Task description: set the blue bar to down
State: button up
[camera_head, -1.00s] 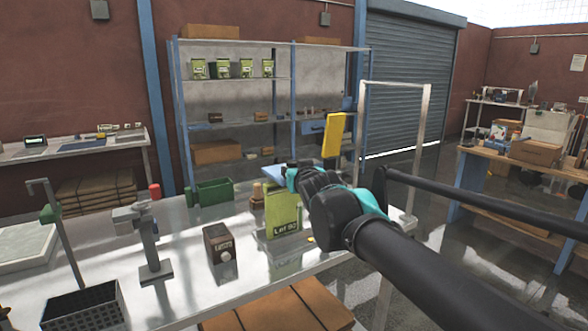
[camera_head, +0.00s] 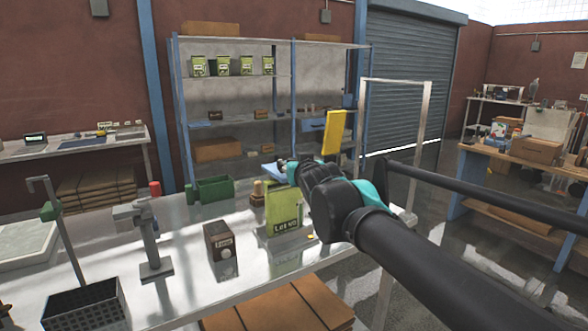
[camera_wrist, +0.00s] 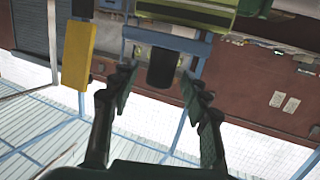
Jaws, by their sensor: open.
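A light blue flat piece (camera_head: 270,173), which looks like the blue bar, shows just left of my gripper (camera_head: 284,165) above the metal table in the head view. My wrist and arm hide part of the machine in the head view.
A yellow panel (camera_head: 334,134) stands up behind my gripper and shows left of the fingers in the wrist view (camera_wrist: 77,55). A green bag (camera_head: 283,207), a brown box (camera_head: 220,241) and a green bin (camera_head: 212,190) are on the table (camera_head: 190,290). A metal frame (camera_head: 424,135) rises at right.

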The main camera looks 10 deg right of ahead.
notch_tip(320, 180, up, 9)
dwell(0.3)
jog(key=shift+f, duration=0.1)
